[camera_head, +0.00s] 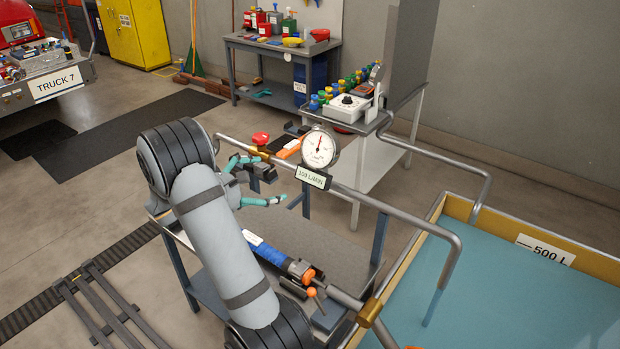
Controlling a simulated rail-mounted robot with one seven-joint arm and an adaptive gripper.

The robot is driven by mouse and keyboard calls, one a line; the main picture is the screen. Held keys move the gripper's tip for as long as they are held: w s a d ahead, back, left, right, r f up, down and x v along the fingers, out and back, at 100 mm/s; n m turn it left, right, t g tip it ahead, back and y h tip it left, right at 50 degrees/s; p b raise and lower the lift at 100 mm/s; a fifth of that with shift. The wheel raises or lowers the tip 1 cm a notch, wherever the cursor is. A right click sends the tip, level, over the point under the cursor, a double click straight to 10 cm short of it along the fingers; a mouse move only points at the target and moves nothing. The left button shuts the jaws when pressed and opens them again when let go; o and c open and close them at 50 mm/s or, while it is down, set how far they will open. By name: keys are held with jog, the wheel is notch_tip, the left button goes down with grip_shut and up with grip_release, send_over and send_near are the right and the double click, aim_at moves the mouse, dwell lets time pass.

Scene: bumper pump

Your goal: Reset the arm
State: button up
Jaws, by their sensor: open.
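My gripper (272,180) is in the middle of the view at the end of my grey arm (225,240). Its teal-tipped fingers are spread apart with nothing between them. It is above the grey bench (320,245), left of the round gauge (319,147) and just below the red valve handle (260,138) in the picture. My arm is bent, with its elbow at the upper left, and hides part of the bench. Whether the gripper touches the pipe (350,190) behind it, I cannot tell.
A blue-wrapped tool (265,250) lies on the bench near my forearm. A water tank (540,254) marked 500 L stands at the right. A shelf with a white dial box (347,108) and colored bottles is behind.

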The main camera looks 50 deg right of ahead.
jog(key=p+v, duration=0.4)
jog(key=v, duration=0.5)
jog(key=shift+a, duration=0.35)
jog(key=shift+r, duration=0.15)
